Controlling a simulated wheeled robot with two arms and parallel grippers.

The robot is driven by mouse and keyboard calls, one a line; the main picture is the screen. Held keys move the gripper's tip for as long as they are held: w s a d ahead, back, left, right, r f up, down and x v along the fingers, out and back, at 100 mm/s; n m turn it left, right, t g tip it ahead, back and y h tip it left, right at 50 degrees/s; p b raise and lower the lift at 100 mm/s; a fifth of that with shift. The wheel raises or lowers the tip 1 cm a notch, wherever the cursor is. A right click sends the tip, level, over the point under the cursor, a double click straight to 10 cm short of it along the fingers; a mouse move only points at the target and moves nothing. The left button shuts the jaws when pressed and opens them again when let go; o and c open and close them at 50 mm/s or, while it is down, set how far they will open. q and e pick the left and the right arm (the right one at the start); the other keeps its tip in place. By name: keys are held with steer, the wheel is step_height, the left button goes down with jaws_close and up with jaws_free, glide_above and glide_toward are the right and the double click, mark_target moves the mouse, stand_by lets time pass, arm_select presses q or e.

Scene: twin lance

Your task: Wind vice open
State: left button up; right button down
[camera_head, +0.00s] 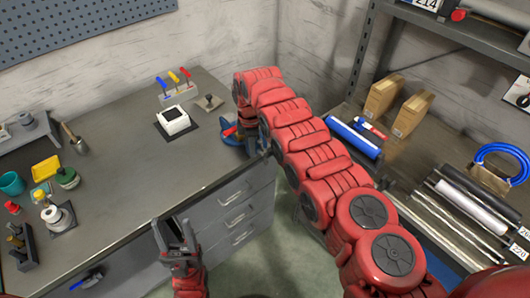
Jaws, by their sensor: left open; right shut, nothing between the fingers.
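The blue vice (227,131) stands at the right end of the grey workbench, near its front corner, with a red part on it. My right arm reaches over it from the right and hides much of it, so its jaws and handle do not show clearly. My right gripper (249,144) points down beside the vice, mostly hidden by its own wrist. It is shut with nothing visibly held; I cannot tell whether it touches the vice. My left gripper (174,236) is open and empty, in front of the workbench's front edge, well apart from the vice.
The workbench (120,170) has a clear middle. A white block (173,121), a rack of coloured tools (175,86) and a small dark plate (209,102) stand behind. Several items crowd its left end. Grey drawers (239,215) are below. A loaded shelf (405,165) stands right.

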step_height(320, 180, up, 9)
steer(key=p, duration=0.1)
stand_by(0.7)
steer(key=shift+p, duration=0.3)
